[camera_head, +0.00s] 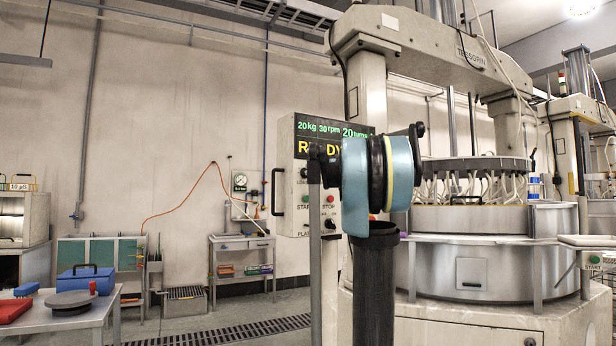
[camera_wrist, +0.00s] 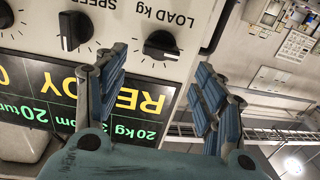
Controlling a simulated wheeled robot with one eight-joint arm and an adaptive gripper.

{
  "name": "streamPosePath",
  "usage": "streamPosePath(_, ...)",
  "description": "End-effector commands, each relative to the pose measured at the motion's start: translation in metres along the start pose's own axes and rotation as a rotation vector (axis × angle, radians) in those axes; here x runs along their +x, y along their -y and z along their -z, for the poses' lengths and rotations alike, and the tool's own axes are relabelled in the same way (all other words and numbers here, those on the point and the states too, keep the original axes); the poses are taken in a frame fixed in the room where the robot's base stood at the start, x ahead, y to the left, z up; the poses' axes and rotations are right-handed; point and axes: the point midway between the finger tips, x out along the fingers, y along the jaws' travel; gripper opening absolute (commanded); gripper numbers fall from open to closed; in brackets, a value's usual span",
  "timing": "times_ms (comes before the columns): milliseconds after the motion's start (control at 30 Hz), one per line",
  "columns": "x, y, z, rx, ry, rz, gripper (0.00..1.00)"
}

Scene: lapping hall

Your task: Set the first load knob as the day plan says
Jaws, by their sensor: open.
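The load knob (camera_wrist: 162,45) is a black round knob under the "LOAD kg" label on the white control panel (camera_wrist: 125,12). The wrist view shows the panel upside down. My gripper (camera_wrist: 161,66) is open, with its blue-padded fingers to either side of the load knob in the picture. Contact cannot be told, and nothing shows held. The display (camera_wrist: 85,100) reads 20 kg, 30 rpm, 20 turns and READY. No readable day plan shows.
The speed knob (camera_wrist: 75,30) sits beside the load knob. A dark bar handle (camera_wrist: 219,25) runs along the panel edge. The lapping machine (camera_head: 470,250) stands at right. A table (camera_head: 95,315) with a blue case (camera_head: 86,280) is at lower left. A floor grate (camera_head: 215,330) crosses open floor.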

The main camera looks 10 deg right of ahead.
Motion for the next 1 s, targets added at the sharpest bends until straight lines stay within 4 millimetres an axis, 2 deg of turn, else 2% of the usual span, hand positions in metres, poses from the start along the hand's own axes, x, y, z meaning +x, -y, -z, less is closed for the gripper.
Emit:
streamPosePath(200, 0.038, 0.001, 0.000, 0.000, 0.000, 0.002, 0.63)
streamPosePath(400, 0.062, 0.001, 0.000, 0.000, 0.000, 0.001, 0.63)
streamPosePath(600, 0.072, 0.000, 0.000, 0.000, 0.000, 0.000, 0.63)
streamPosePath(867, 0.073, 0.000, 0.000, 0.000, 0.000, 0.000, 0.63)
streamPosePath(900, 0.073, 0.000, 0.000, 0.000, 0.000, 0.000, 0.61)
streamPosePath(1000, 0.073, 0.000, 0.000, 0.000, 0.000, 0.000, 0.38)
